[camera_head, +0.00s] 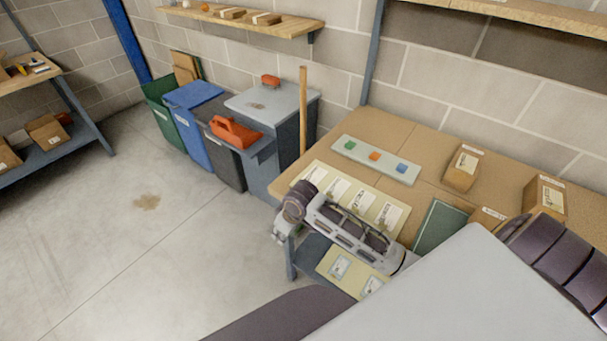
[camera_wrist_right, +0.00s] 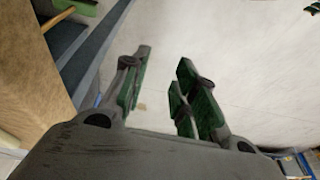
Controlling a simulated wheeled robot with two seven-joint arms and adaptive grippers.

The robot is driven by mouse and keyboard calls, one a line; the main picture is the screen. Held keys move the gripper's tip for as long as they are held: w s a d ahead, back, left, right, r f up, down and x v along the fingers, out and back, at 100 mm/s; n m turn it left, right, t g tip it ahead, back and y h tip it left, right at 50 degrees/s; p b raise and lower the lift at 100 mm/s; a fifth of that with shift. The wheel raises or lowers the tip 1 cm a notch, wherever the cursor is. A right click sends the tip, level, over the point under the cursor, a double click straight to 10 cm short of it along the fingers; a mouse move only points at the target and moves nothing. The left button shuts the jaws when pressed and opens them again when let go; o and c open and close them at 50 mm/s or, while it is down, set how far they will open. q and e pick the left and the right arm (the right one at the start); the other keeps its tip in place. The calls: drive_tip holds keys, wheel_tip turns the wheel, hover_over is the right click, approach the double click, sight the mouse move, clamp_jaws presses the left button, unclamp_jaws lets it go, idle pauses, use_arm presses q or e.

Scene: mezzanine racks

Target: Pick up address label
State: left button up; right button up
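White label cards lie in a row on a cream board (camera_head: 382,196) on the workbench; one is a label card (camera_head: 338,189) near its middle. Which one is the address label I cannot tell. A second cream panel (camera_head: 352,270) with white cards shows below my right forearm, partly hidden. My right gripper (camera_head: 281,232) is beside the left end of the bench, left of the cream board and apart from it. In the right wrist view the gripper (camera_wrist_right: 160,75) is open, with nothing between its green-padded fingers and pale floor beyond. My left gripper is not in view.
The workbench (camera_head: 425,140) holds a pale tray (camera_head: 350,157) with coloured pieces, a green board (camera_head: 440,224) and cartons (camera_head: 463,170) at the right. Bins (camera_head: 197,125) and an upright wooden pole (camera_head: 303,110) stand left of it.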

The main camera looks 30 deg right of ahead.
drive_tip(key=w+d+r, duration=0.2)
drive_tip(key=w+r, duration=0.1)
drive_tip(key=r, duration=0.2)
drive_tip(key=w+d+r+g+h, duration=0.1)
drive_tip(key=w+d+r, duration=0.1)
drive_tip(key=d+r, duration=0.1)
drive_tip(key=w+d+r+n+g, duration=0.1)
drive_tip(key=w+d+r, duration=0.1)
drive_tip(key=r, duration=0.4)
drive_tip(key=shift+w+d+r, duration=0.15)
drive_tip(key=shift+w, duration=0.25)
drive_tip(key=shift+w+d+r, duration=0.1)
drive_tip(key=shift+w+r, duration=0.05)
drive_tip(key=shift+w, duration=0.25)
wheel_tip(320, 180, up, 8)
drive_tip(key=m+h, duration=0.1)
hover_over(305, 178)
drive_tip(key=s, duration=0.2)
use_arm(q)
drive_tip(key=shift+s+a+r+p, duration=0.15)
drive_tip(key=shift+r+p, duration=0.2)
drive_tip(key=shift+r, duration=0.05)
use_arm(e)
drive_tip(key=shift+s+a+r+g, duration=0.15)
drive_tip(key=shift+s+a+g, duration=0.05)
drive_tip(key=shift+a+g, duration=0.2)
